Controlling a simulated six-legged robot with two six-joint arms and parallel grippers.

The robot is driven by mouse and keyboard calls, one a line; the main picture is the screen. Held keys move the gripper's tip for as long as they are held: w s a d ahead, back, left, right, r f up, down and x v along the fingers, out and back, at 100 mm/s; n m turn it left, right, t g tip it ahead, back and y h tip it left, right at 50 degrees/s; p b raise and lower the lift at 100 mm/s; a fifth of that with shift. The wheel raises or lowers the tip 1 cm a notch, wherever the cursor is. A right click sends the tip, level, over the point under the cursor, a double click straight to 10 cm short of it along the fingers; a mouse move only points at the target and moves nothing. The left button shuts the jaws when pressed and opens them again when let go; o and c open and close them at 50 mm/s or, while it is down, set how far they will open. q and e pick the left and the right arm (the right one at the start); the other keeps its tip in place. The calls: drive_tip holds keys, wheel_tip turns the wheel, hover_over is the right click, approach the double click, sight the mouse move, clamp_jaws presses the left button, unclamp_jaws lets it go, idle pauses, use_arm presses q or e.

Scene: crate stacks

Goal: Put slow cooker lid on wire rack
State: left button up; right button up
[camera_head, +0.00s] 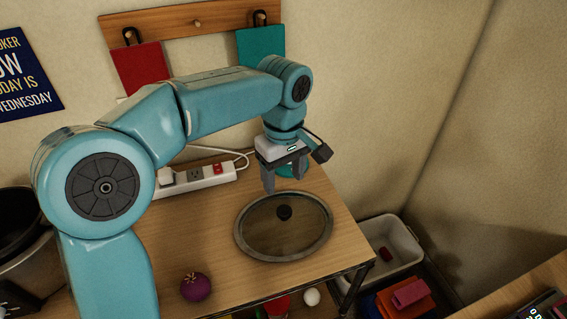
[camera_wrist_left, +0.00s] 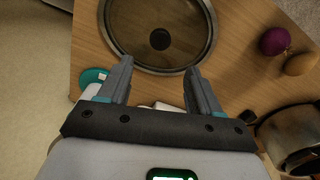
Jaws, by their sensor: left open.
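The slow cooker lid (camera_head: 258,236) is an oval of clear glass with a metal rim and a dark knob. It lies flat on the wooden table, near its right end. In the left wrist view the lid (camera_wrist_left: 125,35) fills the top middle, its knob ahead of the fingertips. My left gripper (camera_head: 283,182) is open and empty, above the table just behind the lid and apart from it. Its two spread fingers (camera_wrist_left: 159,68) also show in the left wrist view. I cannot make out a wire rack in either view. My right gripper is not in view.
A purple onion (camera_head: 195,287) sits at the table's front. A power strip (camera_head: 208,177) with a white cable lies at the back. A pot (camera_wrist_left: 285,135) shows in the left wrist view. A white bin (camera_head: 409,248) stands right of the table, below its top.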

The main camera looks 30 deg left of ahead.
use_arm(q)
wheel_tip(320, 180, up, 3)
drive_tip(key=shift+r, duration=0.1)
idle(0.5)
